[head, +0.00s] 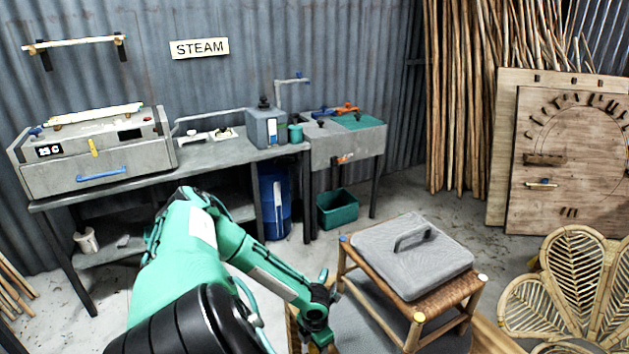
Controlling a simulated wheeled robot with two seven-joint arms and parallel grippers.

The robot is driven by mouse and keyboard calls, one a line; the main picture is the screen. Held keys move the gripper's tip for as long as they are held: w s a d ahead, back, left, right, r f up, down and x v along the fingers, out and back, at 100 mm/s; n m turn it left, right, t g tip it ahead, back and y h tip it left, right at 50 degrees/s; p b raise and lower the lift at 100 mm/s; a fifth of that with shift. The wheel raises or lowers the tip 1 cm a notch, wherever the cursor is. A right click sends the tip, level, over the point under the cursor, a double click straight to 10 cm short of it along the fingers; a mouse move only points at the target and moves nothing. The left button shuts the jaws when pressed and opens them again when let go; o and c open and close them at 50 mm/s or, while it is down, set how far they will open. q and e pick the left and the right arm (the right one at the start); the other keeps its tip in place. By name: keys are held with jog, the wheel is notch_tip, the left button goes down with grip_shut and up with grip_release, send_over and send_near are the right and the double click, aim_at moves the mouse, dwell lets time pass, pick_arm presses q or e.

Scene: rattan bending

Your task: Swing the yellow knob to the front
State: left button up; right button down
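A rattan stool (447,297) with a woven seat stands right of centre. A small pale yellow knob (419,317) caps its near corner; a blue knob (343,238) caps the left corner and a whitish knob (482,277) the right one. A grey slab with a handle (415,256) lies on the seat and hides the far corner. A yellow lever (93,147) is also on the front of the steam box (60,175). My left gripper (318,340) points down left of the stool at the bottom edge; its fingers are largely hidden. My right gripper is out of view.
A grey workbench (215,158) and a sink (345,148) line the back wall. A green bin (338,208) stands on the floor beneath. Wooden boards (520,215) lean at the right. A rattan petal-shaped piece (560,285) is at the lower right.

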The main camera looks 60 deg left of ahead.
pick_arm(q)
jog(key=shift+r, duration=0.1)
jog(key=shift+r, duration=0.3)
notch_tip(320, 180, up, 13)
jog(key=b, duration=0.3)
dwell(0.6)
